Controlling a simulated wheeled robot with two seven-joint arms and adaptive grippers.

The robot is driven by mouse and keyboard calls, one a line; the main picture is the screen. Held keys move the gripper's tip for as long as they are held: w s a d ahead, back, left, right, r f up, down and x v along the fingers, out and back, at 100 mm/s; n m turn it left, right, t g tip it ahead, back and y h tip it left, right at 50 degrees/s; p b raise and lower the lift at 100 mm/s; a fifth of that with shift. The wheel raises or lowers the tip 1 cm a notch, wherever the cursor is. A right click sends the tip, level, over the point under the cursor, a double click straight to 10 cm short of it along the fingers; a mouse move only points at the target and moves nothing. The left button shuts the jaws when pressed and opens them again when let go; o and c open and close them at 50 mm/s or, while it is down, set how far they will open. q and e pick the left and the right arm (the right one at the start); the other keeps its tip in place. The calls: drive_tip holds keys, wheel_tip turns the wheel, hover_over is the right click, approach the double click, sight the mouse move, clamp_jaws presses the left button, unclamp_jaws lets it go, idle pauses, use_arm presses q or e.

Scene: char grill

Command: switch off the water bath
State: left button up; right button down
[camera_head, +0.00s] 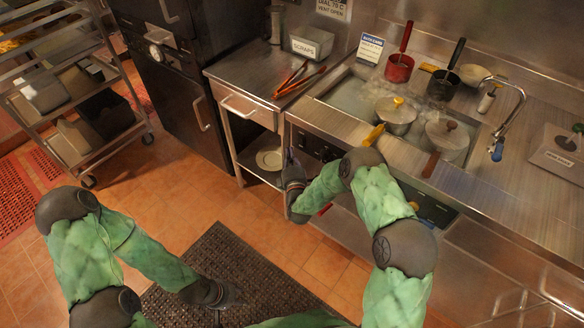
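The water bath (335,88) is a steel basin of water set into the counter at the right, with pots standing in it. Its dark front panel (312,145) lies below the counter edge and is partly hidden by my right arm. The switch itself is too small or covered to make out. My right gripper (292,170) is close in front of the panel's left end. I cannot tell whether it touches the panel or how far its fingers are apart. My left gripper (222,296) hangs low over the dark floor mat, away from the bath; its fingers are unclear.
Red-handled tongs (300,80) and a scraps bin (312,42) are on the counter left of the bath. A blue-and-white sign (370,47) stands behind it. A faucet (512,110) is at the right. The tiled floor between is open.

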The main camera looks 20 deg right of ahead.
sight(297, 147)
drive_tip(key=d, duration=0.1)
drive_tip(key=w+d, duration=0.2)
drive_tip(key=shift+r+b, duration=0.25)
drive_tip(key=shift+b, duration=0.15)
drive_tip(key=shift+w+d, duration=0.1)
